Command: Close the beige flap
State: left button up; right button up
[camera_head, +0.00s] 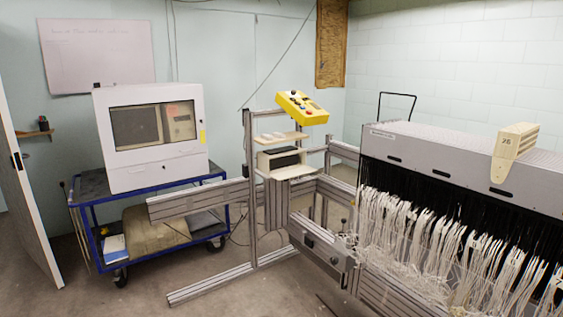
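A small beige box (268,161) is mounted on the metal frame near the middle of the view. Its front shows a dark opening (285,158). A beige panel (294,172) sticks out below that opening, roughly level, and looks like a flap standing open. A second flat beige piece (281,138) sits just above the box, with small pale items on it. Neither of my grippers is in view.
A yellow control box (301,107) tops the frame post. The frame's metal beams (210,285) reach low to the left. A blue cart (83,205) carries a white cabinet (152,136). At right, a grey machine (425,152) with white threads bears a beige block (515,142).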

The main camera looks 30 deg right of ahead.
aim_at(283, 175)
jog(key=i+l, duration=0.75)
jog(key=i+l+z, duration=0.1)
jog(key=i+l, duration=0.65)
jog(key=i, duration=0.2)
jog(key=i+l, duration=0.7)
jog(key=i, duration=0.15)
